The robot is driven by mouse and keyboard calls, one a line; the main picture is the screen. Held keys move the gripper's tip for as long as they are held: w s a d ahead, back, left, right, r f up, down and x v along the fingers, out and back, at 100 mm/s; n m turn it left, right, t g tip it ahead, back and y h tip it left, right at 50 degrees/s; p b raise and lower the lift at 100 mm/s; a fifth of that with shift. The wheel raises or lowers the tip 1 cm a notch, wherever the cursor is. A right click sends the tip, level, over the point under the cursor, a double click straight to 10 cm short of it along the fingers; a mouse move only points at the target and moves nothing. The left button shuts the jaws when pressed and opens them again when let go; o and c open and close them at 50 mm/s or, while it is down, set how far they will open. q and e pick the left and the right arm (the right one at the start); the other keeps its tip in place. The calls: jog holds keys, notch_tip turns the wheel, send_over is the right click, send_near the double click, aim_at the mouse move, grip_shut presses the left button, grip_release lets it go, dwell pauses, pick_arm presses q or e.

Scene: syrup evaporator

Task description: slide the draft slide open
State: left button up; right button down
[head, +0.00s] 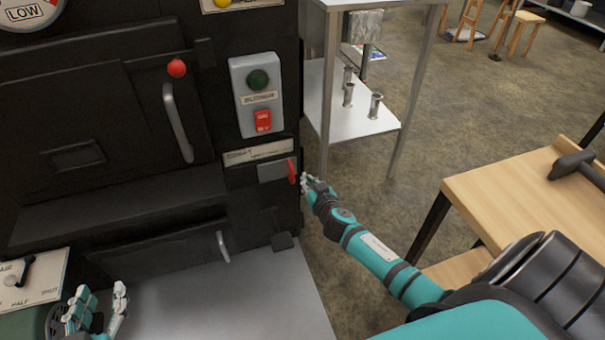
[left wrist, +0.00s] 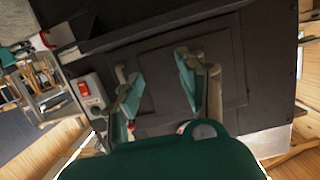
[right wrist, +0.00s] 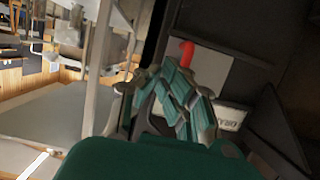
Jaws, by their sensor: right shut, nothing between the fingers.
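The draft slide is a grey metal plate (head: 272,172) with a red upright tab (head: 292,171) at its right end, low on the right side of the black stove front. The plate also shows in the right wrist view (right wrist: 208,70), with the red tab (right wrist: 187,51) beyond my fingers. My right gripper (head: 308,182) is shut and empty just right of the tab; whether it touches the tab I cannot tell. My left gripper (head: 98,302) is open and empty at the lower left, above the grey surface. It also shows open in the left wrist view (left wrist: 158,82).
A switch box (head: 258,93) with green and red buttons sits above the slide. A door handle (head: 178,122) and a lower handle (head: 223,246) stick out from the black front. A metal rack (head: 345,125) and a wooden table (head: 525,195) stand to the right.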

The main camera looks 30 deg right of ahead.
jog(key=b+x, duration=0.3)
jog(key=x, duration=0.3)
jog(key=shift+w+f, duration=0.1)
jog(key=shift+w, duration=0.05)
pick_arm(q)
notch_tip(320, 180, up, 14)
jog(key=s+d+t+h, duration=0.1)
jog(key=t+h, duration=0.2)
jog(key=t, duration=0.6)
jog(key=shift+s+d, duration=0.3)
jog(key=shift+d, duration=0.05)
pick_arm(e)
jog(key=shift+w+d, duration=0.1)
jog(key=shift+w, duration=0.15)
pick_arm(q)
jog(key=shift+s, duration=0.1)
